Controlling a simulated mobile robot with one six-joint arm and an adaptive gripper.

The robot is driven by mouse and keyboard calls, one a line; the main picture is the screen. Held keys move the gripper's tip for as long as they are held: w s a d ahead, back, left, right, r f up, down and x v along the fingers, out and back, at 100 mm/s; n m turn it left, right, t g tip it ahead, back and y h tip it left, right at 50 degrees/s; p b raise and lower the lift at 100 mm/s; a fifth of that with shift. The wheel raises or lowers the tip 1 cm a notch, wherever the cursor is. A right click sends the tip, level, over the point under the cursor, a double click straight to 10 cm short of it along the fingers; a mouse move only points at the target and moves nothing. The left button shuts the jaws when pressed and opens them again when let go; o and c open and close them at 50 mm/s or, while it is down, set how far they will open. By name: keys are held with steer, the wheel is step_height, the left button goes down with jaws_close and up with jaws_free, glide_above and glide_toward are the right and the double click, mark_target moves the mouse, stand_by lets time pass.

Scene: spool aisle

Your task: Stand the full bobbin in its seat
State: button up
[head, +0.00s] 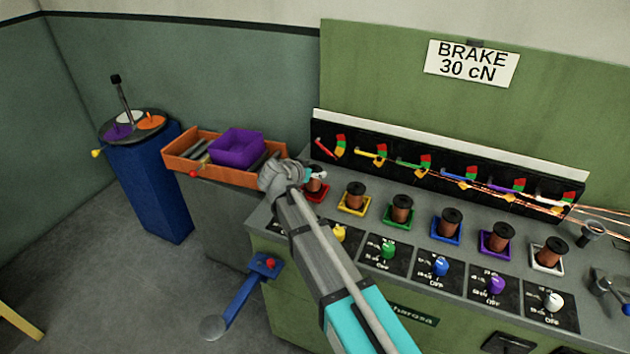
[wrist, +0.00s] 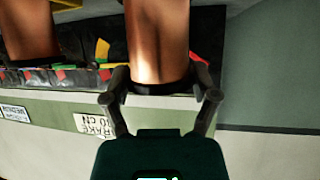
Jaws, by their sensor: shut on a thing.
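A full copper-brown bobbin (head: 316,188) is upright at the red seat (head: 325,198), the leftmost in the row on the bench. My gripper (head: 318,174) is above it, with its fingers closed at the bobbin's dark end flange. In the wrist view, the copper winding of the bobbin (wrist: 160,40) fills the top middle, and my gripper (wrist: 160,93) has a finger on each side of its flange. My gripper and arm hide part of the bobbin and seat. I cannot tell whether its foot is fully down in the seat.
More bobbins stand in yellow (head: 355,208), green, blue, purple and white seats to the right. Coloured knobs (head: 388,248) line the front. A black brake panel (head: 440,170) rises behind. An orange tray (head: 185,160) holding a purple box (head: 238,148) is at left.

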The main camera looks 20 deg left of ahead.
steer(key=shift+f+b, duration=0.6)
steer(key=shift+f, duration=0.3)
steer(key=shift+f, duration=0.15)
steer(key=o, duration=1.2)
steer(key=shift+r, duration=0.3)
steer(key=p+v, duration=0.5)
steer(key=v, duration=0.7)
steer(key=shift+f+p, duration=0.1)
steer(key=shift+p, duration=0.3)
